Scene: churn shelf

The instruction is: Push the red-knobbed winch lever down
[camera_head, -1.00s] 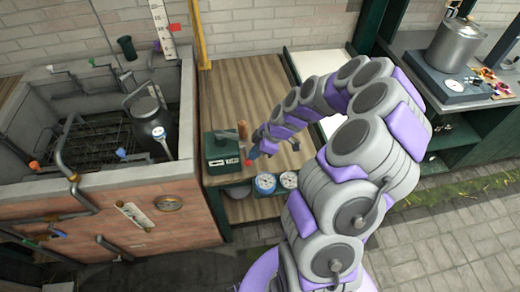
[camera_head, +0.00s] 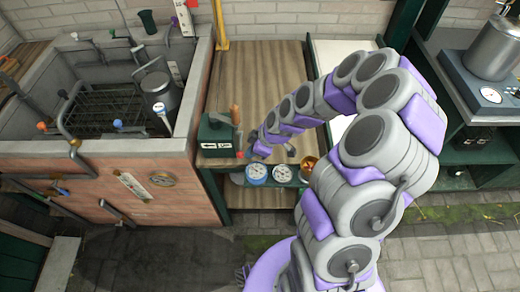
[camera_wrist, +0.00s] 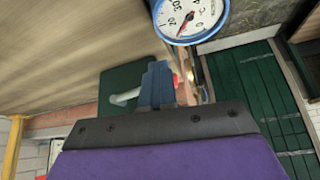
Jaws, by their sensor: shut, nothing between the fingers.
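The winch is a dark green box (camera_head: 216,140) with a white label, on the front left of the wooden bench. Its red knob (camera_head: 239,154) is low at the box's right side. In the wrist view the red knob (camera_wrist: 176,80) is partly hidden behind my fingers. My gripper (camera_head: 254,152) is just right of the knob in the head view. In the wrist view my gripper (camera_wrist: 158,75) is shut and empty, in front of the green box (camera_wrist: 125,77). I cannot tell whether it touches the knob or lever.
Dial gauges (camera_head: 256,172) and a copper bowl (camera_head: 309,163) sit below the bench front. A brick tank (camera_head: 110,150) with pipes is at left. Bare bench top (camera_head: 260,75) lies behind.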

